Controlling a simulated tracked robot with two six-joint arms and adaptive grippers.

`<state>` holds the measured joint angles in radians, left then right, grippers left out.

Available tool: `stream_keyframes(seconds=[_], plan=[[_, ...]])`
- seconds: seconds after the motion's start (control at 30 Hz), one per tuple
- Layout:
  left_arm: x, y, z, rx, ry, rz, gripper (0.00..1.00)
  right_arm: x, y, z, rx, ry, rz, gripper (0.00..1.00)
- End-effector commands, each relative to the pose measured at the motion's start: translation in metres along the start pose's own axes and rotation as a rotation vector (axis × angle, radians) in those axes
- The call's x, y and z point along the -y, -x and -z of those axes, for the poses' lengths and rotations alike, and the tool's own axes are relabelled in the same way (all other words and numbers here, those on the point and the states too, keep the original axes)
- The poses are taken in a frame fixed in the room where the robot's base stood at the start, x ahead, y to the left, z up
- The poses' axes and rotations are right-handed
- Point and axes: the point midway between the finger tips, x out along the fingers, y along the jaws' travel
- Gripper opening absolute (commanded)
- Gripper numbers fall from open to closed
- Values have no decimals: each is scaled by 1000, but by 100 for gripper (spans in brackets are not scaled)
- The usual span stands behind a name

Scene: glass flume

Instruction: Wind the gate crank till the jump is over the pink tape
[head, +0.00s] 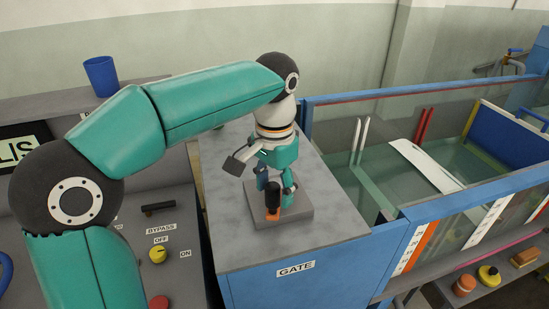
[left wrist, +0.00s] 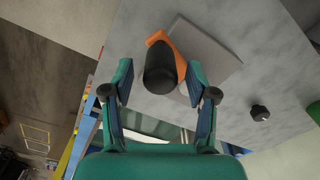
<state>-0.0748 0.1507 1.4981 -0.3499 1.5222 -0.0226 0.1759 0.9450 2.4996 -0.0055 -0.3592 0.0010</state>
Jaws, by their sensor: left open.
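The gate crank has a black grip (head: 272,194) on an orange arm (head: 273,215), above a grey plate on the box labelled GATE. My left gripper (head: 275,183) points down at the crank and is open. In the left wrist view, the black grip (left wrist: 160,72) stands between the spread fingers (left wrist: 160,88), with a gap showing on both sides. The orange arm (left wrist: 170,50) runs behind it. In the flume (head: 375,170), a white sloped shape (head: 425,163) lies in the water; I cannot tell whether it is the jump. My right gripper is out of view.
A panel with a yellow knob (head: 158,254) and a blue cup (head: 101,76) are at left. The flume's blue rail (head: 410,92) runs right. A low shelf holds an orange jar (head: 464,285).

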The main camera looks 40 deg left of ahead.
Motion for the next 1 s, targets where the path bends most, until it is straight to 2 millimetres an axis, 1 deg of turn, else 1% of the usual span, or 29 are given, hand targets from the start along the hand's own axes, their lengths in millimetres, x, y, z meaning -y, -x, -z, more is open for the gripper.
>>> stream_keyframes(seconds=[0.03, 0.3, 0.5, 0.7, 1.0], plan=[[0, 10, 1, -5, 0, 0, 58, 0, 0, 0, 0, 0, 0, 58], [0, 62, 2, -6, 0, -1, 58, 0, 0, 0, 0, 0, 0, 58], [1, 86, 2, -3, 1, 0, 58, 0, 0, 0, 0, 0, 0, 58], [1, 95, 1, -2, 0, -1, 58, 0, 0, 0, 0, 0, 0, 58], [1, 96, 1, -1, 0, -1, 58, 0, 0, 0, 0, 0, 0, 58]])
